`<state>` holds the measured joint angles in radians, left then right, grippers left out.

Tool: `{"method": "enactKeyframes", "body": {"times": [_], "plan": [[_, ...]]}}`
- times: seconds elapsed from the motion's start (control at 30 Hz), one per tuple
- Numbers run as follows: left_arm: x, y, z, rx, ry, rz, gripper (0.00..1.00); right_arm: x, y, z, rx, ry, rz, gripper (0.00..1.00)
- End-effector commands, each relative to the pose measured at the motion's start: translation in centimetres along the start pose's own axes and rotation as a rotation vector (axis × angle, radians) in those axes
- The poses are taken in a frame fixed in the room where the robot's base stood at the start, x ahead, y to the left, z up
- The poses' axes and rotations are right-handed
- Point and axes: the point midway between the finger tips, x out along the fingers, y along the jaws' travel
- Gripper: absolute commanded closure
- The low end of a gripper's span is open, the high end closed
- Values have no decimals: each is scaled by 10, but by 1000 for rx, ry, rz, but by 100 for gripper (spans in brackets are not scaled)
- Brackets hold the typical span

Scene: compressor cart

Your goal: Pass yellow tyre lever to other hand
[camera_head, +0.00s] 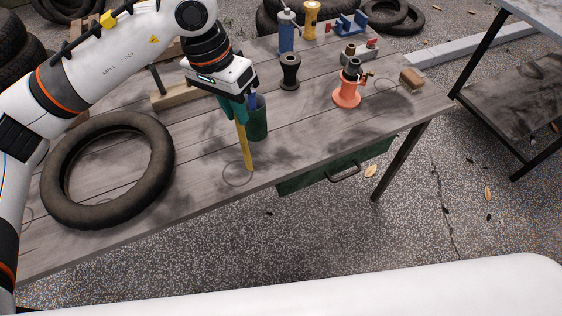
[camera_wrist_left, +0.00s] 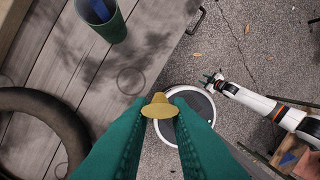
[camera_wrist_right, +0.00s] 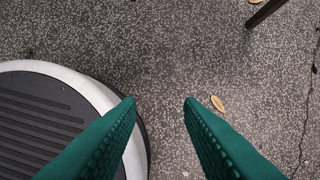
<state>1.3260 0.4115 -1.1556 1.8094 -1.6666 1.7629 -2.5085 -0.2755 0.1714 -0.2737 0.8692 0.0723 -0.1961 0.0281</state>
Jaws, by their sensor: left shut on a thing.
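The yellow tyre lever (camera_head: 244,148) hangs down, nearly upright, from my left gripper (camera_head: 234,110). The left gripper's green fingers are shut on its upper part. In the head view its lower tip shows against the table's front edge. In the left wrist view the lever (camera_wrist_left: 158,107) is seen end-on between the fingertips, with floor and my base behind it. My right gripper (camera_wrist_right: 160,101) is open and empty over the floor in the right wrist view. It also shows small in the left wrist view (camera_wrist_left: 213,79), well apart from the lever. It is outside the head view.
A green cup (camera_head: 258,124) holding something blue stands on the wooden table (camera_head: 205,190) near the lever. A tyre (camera_head: 62,172) lies at left. A black spool (camera_head: 290,72) and orange-red part (camera_head: 346,94) stand farther right. A drawer handle (camera_head: 344,173) projects below the front edge.

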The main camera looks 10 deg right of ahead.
Motion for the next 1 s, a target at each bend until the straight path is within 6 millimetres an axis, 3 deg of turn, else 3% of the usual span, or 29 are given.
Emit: {"method": "enactKeyframes", "body": {"times": [0.03, 0.27, 0.5, 0.7, 0.8, 1.0], "plan": [[0, 0, 0, 0, 0, 0, 100, -4, -7, 33, -7, -69, 2, 66], [0, 0, 0, -1, 0, 0, 100, -44, -9, 165, -33, -352, 58, 66], [0, 0, 0, -1, 0, 0, 100, -126, 20, 279, -70, -632, 186, 66], [0, 0, 0, -1, 0, 0, 100, -217, 56, 347, -134, -838, 322, 66], [0, 0, 0, -1, 0, 0, 100, -268, 75, 370, -177, -930, 398, 66], [0, 0, 0, -1, 0, 0, 100, -361, 112, 387, -250, -1066, 546, 66]]}}
